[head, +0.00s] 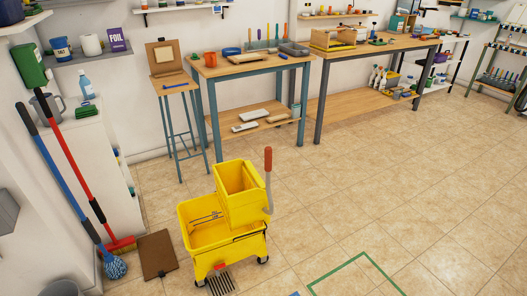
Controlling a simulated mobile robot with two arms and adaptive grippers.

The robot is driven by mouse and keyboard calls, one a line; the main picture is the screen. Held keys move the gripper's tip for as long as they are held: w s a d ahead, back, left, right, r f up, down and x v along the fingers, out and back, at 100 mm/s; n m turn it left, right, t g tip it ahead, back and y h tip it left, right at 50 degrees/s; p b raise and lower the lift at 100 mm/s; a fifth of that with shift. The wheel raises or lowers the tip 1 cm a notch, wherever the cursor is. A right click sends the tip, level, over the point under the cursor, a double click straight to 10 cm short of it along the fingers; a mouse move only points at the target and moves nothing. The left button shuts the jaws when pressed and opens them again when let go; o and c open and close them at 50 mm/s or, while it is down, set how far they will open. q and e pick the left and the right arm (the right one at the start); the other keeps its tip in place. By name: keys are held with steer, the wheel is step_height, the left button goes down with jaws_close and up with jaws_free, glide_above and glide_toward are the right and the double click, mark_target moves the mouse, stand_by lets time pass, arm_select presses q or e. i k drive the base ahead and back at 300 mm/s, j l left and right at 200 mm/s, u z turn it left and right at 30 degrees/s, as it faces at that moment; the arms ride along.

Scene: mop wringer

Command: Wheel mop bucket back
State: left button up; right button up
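The yellow mop bucket (197,238) stands upright on its casters on the tiled floor, a little left of the picture's middle. Its yellow wringer (243,212) sits on the bucket's right side. A grey lever with a red-brown grip (268,160) rises from the wringer's right side. A green outline (338,268) is marked on the floor to the right of the bucket, partly cut off by the bottom edge. The bucket stands outside the visible part of this outline. Neither of my grippers shows in the head view.
A blue-handled mop (114,266) and a red-handled broom (120,245) lean by the white cabinet at left. A brown board (157,254) lies near the bucket. A stool (176,110) and workbenches (247,70) stand behind. The floor at right is clear.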

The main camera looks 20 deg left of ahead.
mark_target(223, 222)
steer(key=u, duration=1.1)
